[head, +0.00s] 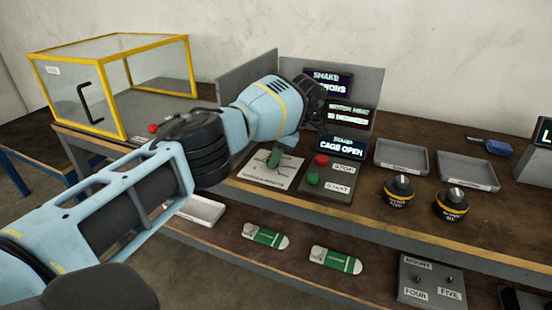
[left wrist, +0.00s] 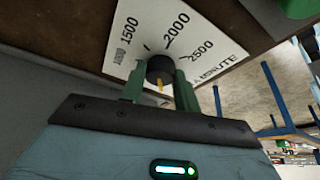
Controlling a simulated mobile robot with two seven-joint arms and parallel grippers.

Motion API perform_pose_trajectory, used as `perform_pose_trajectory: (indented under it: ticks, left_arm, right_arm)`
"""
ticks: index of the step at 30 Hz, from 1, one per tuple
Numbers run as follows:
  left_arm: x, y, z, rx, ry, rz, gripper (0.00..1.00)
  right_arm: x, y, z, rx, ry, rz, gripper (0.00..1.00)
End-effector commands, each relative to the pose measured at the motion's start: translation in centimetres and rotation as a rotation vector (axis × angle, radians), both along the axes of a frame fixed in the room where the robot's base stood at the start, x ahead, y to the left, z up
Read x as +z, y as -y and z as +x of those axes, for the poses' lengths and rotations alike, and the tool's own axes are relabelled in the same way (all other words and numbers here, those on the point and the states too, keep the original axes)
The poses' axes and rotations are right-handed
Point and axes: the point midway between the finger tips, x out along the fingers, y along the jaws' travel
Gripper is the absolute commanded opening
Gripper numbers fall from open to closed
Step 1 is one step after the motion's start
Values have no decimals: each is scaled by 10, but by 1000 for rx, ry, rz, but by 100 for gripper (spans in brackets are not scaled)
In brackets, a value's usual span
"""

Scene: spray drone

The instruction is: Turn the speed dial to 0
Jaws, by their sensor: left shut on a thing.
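The speed dial is a dark round knob (left wrist: 160,68) with a yellow mark on its near side in the left wrist view. It sits on a white scale plate (left wrist: 128,48) printed 1500, 2000 and 2500; the other figures are hidden or out of the picture. My left gripper (left wrist: 160,75) is shut on the dial, one green finger on each side. I cannot tell which figure the yellow mark points to. My right gripper is not in view.
Right of the plate is a panel with a red stop button (head: 321,160) and a green start button (head: 312,179). Behind stand lit displays (head: 342,146), one reading CAGE OPEN. Two black knobs (head: 399,188) and grey trays (head: 402,158) are farther right. A yellow-framed cage (head: 120,80) stands left.

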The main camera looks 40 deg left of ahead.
Motion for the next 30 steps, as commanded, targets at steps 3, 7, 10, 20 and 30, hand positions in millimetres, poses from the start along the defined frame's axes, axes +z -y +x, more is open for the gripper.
perform_pose_trajectory:
  ticks: [3, 7, 10, 20, 30]
  left_arm:
    - [-1, 0, 0, 8, 0, -1, 8]
    - [-1, 0, 0, 9, -1, -2, 8]
    - [-1, 0, 0, 9, -1, -2, 8]
    - [0, 0, 0, 8, 0, -1, 53]
    - [7, 2, -1, 7, 1, 0, 53]
  right_arm:
    - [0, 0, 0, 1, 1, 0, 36]
    - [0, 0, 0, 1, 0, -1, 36]
    - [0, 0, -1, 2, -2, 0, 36]
    - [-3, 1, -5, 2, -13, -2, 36]
    - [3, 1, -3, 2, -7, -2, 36]
